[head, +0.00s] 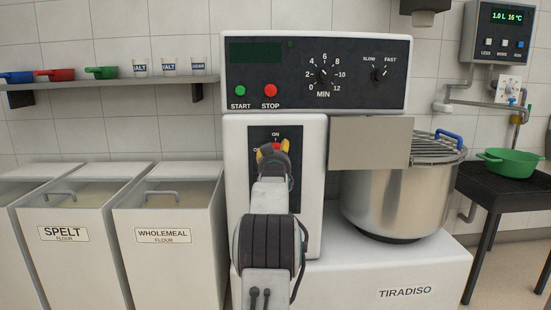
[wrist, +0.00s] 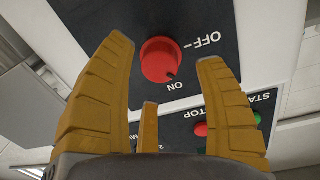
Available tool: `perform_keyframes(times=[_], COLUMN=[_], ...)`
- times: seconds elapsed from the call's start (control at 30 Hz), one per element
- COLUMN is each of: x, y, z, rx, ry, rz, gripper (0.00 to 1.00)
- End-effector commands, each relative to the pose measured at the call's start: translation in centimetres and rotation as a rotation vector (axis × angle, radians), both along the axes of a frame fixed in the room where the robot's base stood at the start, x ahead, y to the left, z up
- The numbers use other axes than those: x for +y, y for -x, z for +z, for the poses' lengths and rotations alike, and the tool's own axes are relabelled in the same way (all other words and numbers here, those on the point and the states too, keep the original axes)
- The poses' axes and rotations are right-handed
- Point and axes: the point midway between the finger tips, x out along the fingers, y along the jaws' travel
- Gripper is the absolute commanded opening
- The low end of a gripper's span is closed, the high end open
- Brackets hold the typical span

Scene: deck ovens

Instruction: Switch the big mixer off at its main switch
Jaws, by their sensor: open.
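The big mixer (head: 406,275) stands in the middle of the head view. Its main switch is a round red knob on a black plate (head: 296,135), mostly hidden there behind my gripper (head: 273,147). In the wrist view the red knob (wrist: 160,58) shows clearly, upside down. Its small dark mark points at ON; OFF is printed to the right. My gripper (wrist: 165,50) is open, its yellow fingers spread on either side of the knob in the picture. Nothing is in its grasp. I cannot tell whether a finger touches the knob or plate.
Above the switch is the control panel (head: 345,90) with a green START button (head: 240,91), a red STOP button (head: 270,91) and two dials. A steel bowl (head: 385,205) stands right. Flour bins (head: 165,265) stand left. A green bowl (head: 512,163) rests on a dark table.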

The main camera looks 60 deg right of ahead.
Motion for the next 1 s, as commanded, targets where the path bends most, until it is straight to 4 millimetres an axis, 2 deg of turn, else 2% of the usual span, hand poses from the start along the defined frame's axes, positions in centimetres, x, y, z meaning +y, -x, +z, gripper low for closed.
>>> perform_keyframes(times=[0.4,1.0], x=[-2.2,-2.6], y=[-1.2,-1.4], z=[0.0,0.0], rx=[0.001,0.001], ry=[0.000,0.000], rz=[0.000,0.000], gripper=[0.64,0.64])
